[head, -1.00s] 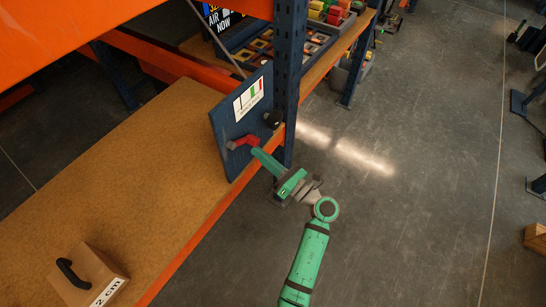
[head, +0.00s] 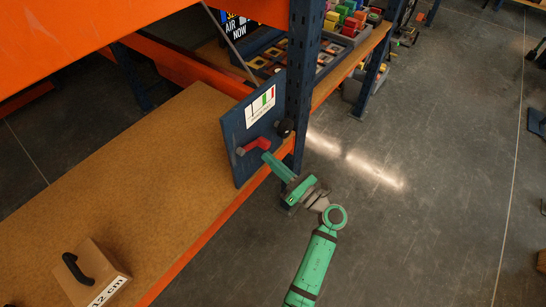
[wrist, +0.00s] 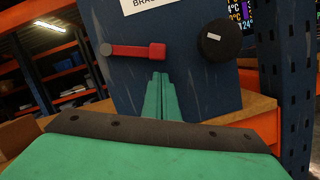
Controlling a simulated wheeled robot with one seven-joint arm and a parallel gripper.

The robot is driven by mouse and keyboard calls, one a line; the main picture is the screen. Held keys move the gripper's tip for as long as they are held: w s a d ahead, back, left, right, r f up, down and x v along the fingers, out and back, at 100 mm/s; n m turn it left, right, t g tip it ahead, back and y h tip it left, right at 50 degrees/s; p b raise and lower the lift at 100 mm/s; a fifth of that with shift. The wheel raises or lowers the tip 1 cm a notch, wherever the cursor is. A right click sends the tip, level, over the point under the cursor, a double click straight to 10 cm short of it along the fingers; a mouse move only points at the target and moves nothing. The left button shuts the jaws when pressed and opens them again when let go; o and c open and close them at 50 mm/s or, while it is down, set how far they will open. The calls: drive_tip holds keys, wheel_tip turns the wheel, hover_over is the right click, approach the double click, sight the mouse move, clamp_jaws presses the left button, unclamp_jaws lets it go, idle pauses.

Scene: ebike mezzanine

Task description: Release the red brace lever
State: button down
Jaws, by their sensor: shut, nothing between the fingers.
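The red brace lever (head: 257,144) is on a dark blue panel (head: 231,126) fixed at the rack post. In the wrist view the lever (wrist: 138,51) lies about level, with its grey pivot at the left and its red grip at the right. My gripper (head: 266,157) is shut and empty, its green fingers pointing at the panel. In the wrist view the closed fingertips (wrist: 159,76) sit just below the lever's red end. I cannot tell whether they touch it.
A black knob (wrist: 212,38) with a white mark is right of the lever. A white label (head: 260,106) is above it. The blue rack post (head: 299,80) stands close on the right. A wooden block with a black handle (head: 92,275) lies on the wooden shelf (head: 130,180).

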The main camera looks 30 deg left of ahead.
drive_tip(key=s+f+v, duration=0.1)
drive_tip(key=f+v, duration=0.1)
drive_tip(key=v, duration=0.8)
drive_tip(key=shift+s+a+f, duration=0.1)
drive_tip(key=shift+f, duration=0.05)
drive_tip(key=s+d+n+t+h, duration=0.3)
drive_tip(key=s+d+n+h, duration=0.2)
drive_tip(key=s+n, duration=0.3)
drive_tip(key=s+d+n+t+h, duration=0.3)
drive_tip(key=s+d+n+h, duration=0.2)
drive_tip(key=s, duration=0.8)
drive_tip(key=s+d+n+t+h, duration=0.3)
drive_tip(key=s+d+n+h, duration=0.2)
drive_tip(key=s+n+h, duration=0.4)
drive_tip(key=s+n, duration=0.1)
drive_tip(key=n, duration=0.3)
drive_tip(key=shift+s+t+h, duration=0.2)
drive_tip(key=shift+t+h, duration=0.1)
drive_tip(key=shift+h, duration=0.1)
